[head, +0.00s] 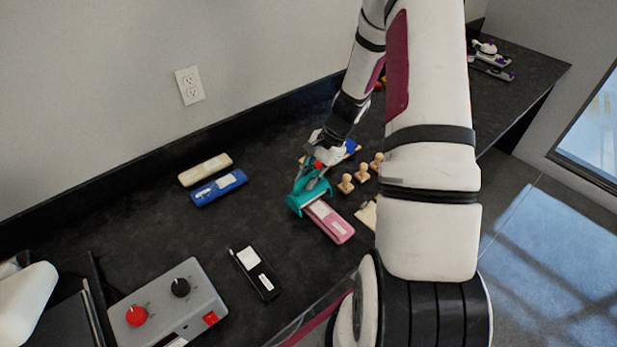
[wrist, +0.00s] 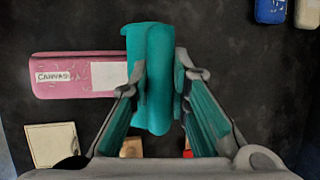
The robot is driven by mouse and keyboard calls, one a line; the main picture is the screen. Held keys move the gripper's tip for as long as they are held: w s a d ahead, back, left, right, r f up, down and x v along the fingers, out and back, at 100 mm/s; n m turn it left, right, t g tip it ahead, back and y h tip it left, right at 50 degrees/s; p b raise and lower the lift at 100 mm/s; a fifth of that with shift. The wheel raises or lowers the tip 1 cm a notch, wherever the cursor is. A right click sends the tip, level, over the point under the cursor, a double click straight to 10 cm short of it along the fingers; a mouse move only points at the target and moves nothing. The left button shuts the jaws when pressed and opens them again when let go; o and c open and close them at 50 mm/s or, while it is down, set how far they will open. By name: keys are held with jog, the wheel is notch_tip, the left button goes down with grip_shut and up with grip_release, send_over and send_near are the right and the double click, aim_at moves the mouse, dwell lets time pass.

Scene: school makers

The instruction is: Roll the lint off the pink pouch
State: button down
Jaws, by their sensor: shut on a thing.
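The pink pouch (head: 333,223) lies flat on the black counter. In the wrist view the pouch (wrist: 75,88) has a label reading "CANVAS" and a blank white patch, with small pale marks on its upper part. My gripper (head: 311,187) is shut on a teal lint roller (head: 297,203). In the wrist view the roller (wrist: 153,100) stands between my fingers (wrist: 160,82) and overlaps the pouch's right end, hiding that end. I cannot tell whether the roller touches the pouch.
Blue (head: 218,188) and cream (head: 205,169) pouches lie to the left, a black pouch (head: 255,273) nearer. Wooden stamps (head: 361,173) stand close to the right of my gripper. A grey control box (head: 170,305) with knobs stands front left. The counter between is clear.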

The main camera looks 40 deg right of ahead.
jog(key=shift+s+d+p, duration=0.15)
jog(key=shift+s+p, duration=1.9)
jog(key=shift+s, duration=1.7)
jog(key=shift+s+d+p, duration=0.1)
jog(key=shift+s+p, duration=1.95)
jog(key=shift+s, duration=1.7)
jog(key=shift+w, duration=0.1)
jog(key=shift+w+a+b, duration=0.15)
jog(key=shift+w+b, duration=1.75)
jog(key=shift+w, duration=1.8)
jog(key=shift+w+a+b, duration=0.1)
jog(key=shift+w+b, duration=1.8)
jog(key=shift+w, duration=1.8)
jog(key=shift+r, duration=0.1)
jog(key=shift+r+p, duration=1.2)
jog(key=shift+r, duration=2.25)
